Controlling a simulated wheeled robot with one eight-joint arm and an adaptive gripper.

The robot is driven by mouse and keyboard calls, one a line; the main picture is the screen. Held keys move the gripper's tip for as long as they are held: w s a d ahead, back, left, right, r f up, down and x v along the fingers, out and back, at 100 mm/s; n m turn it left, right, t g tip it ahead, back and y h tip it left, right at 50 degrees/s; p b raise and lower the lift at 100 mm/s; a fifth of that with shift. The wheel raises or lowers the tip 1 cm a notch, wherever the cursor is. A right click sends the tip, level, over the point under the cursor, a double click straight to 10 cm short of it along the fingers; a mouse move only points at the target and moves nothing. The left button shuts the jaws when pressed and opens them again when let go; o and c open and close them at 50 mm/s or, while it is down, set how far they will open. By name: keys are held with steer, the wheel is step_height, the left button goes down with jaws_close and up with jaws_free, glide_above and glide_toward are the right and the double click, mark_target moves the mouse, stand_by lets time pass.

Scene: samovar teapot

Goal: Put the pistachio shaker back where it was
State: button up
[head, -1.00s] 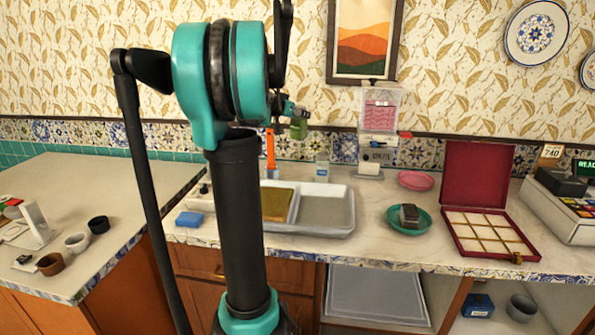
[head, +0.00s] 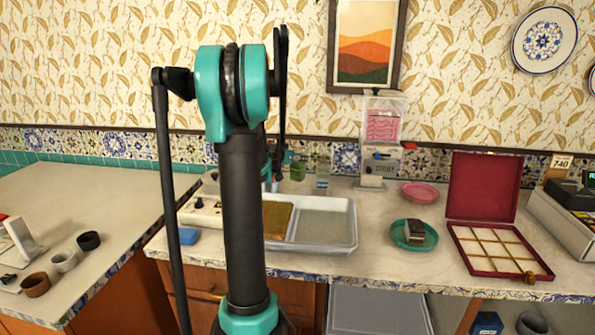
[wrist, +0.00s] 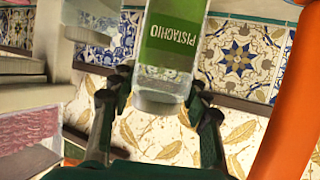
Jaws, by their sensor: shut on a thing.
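The pistachio shaker (wrist: 170,45) is a clear container with a green label reading PISTACHIO. My gripper (wrist: 160,95) is shut on it, with a dark finger on each side of its clear end. In the head view the green shaker (head: 297,170) shows just right of my arm, near the wall at the back of the counter. My gripper (head: 278,163) is partly hidden there behind the arm. Whether the shaker's base touches the counter cannot be told. Another clear shaker (head: 322,178) with a pale label stands close to its right.
A metal tray (head: 340,240) lies in front of the shakers. An orange object (wrist: 292,110) is close in the wrist view.

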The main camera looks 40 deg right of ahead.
mark_target(294, 169)
steer(key=shift+f, duration=2.65)
steer(key=o, duration=1.3)
steer(key=shift+f, duration=0.1)
steer(key=v, duration=1.2)
